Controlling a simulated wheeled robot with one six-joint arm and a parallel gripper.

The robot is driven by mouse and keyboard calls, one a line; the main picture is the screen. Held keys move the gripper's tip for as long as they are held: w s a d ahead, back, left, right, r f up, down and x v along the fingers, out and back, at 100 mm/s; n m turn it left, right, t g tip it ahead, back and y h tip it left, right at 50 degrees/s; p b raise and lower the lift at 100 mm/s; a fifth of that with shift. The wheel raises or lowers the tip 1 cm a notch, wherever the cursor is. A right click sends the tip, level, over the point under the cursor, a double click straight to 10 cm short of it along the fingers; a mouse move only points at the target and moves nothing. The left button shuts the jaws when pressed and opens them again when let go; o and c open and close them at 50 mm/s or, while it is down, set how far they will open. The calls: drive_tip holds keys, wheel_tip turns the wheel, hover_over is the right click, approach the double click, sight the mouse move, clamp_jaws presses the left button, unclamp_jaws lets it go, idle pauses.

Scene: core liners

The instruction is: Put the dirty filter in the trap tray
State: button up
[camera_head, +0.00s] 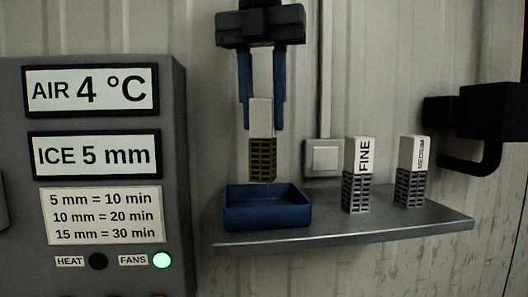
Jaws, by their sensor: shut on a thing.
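My gripper (264,115) is shut on a filter (263,158) with a white upper block and a dark yellow-green grid below. It hangs upright above the blue tray (267,220), with its lower end a little above the rim. The fingers hold the white part on both sides. The tray stands on the left part of a metal shelf. Its inside floor is mostly hidden by its front wall.
On the shelf (400,226), a filter marked FINE (358,174) and one marked MEDIUM (413,172) stand right of the tray. A wall switch (323,157) is behind. A grey panel (180,200) stands left, and a black handle (478,150) juts out at right.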

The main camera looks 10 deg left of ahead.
sight(264, 143)
drive_tip(key=shift+f+p, duration=0.3)
drive_tip(key=shift+f, duration=2.35)
drive_tip(key=shift+f, duration=0.1)
drive_tip(key=o, duration=1.1)
drive_tip(key=r, duration=0.3)
drive_tip(key=s+r, duration=0.1)
drive_tip(key=r, duration=0.3)
drive_tip(key=r+b, duration=0.1)
drive_tip(key=r, duration=0.3)
drive_tip(key=shift+s+a, duration=0.15)
drive_tip(key=shift+s+r, duration=0.1)
drive_tip(key=shift+r, duration=0.5)
